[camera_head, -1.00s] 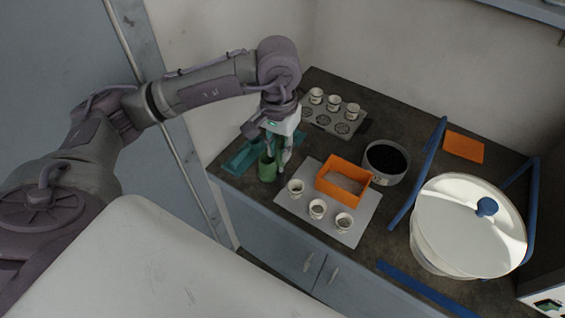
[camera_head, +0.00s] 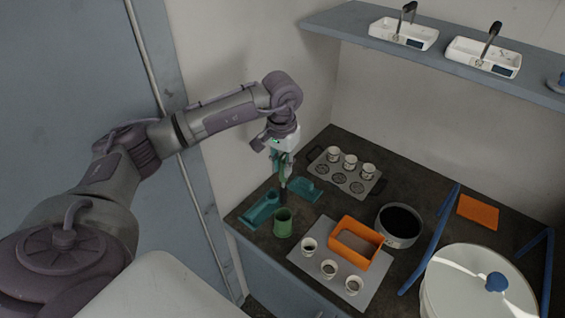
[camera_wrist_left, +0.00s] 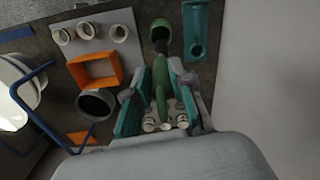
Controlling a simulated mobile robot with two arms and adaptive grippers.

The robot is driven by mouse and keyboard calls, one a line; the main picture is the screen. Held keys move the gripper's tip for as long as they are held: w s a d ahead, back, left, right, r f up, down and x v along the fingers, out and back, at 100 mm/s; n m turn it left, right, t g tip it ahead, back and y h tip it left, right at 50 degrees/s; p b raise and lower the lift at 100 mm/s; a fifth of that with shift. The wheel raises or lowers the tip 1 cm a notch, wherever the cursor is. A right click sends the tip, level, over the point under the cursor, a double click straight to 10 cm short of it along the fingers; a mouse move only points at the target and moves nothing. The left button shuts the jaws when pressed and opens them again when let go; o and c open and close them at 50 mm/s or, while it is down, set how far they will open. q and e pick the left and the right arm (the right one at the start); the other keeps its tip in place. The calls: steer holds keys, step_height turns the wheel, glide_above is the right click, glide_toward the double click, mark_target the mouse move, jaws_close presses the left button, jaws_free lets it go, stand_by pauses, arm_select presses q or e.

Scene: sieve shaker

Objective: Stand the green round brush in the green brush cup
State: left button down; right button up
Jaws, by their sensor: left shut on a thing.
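My left gripper (camera_head: 283,171) is shut on the green round brush (camera_head: 283,184) and holds it roughly upright, dark bristle end down. The green brush cup (camera_head: 283,224) stands on the dark counter, just in front of and below the brush in the head view. In the left wrist view the brush handle (camera_wrist_left: 160,82) runs between the fingers of the left gripper (camera_wrist_left: 159,98), and its dark bristles overlap the mouth of the cup (camera_wrist_left: 160,27). The bristles look above or behind the cup rim; the exact gap is unclear. My right gripper is not in view.
Teal trays (camera_head: 262,208) lie left of and behind the cup. A grey plate (camera_head: 317,254) with white cups and an orange frame (camera_head: 343,256) stands close on its right. A dark round sieve (camera_head: 399,226) and a large white drum (camera_head: 470,290) are farther right.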

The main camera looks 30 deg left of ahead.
mark_target(282, 177)
arm_select(q)
steer(key=shift+f+b, duration=0.7)
steer(key=shift+f, duration=1.5)
step_height(282, 177, down, 6)
steer(key=b, duration=0.6)
steer(key=shift+f+b, duration=0.25)
steer(key=shift+b, duration=0.1)
steer(key=c, duration=0.9)
jaws_free()
step_height(282, 177, up, 12)
steer(key=shift+r, duration=0.1)
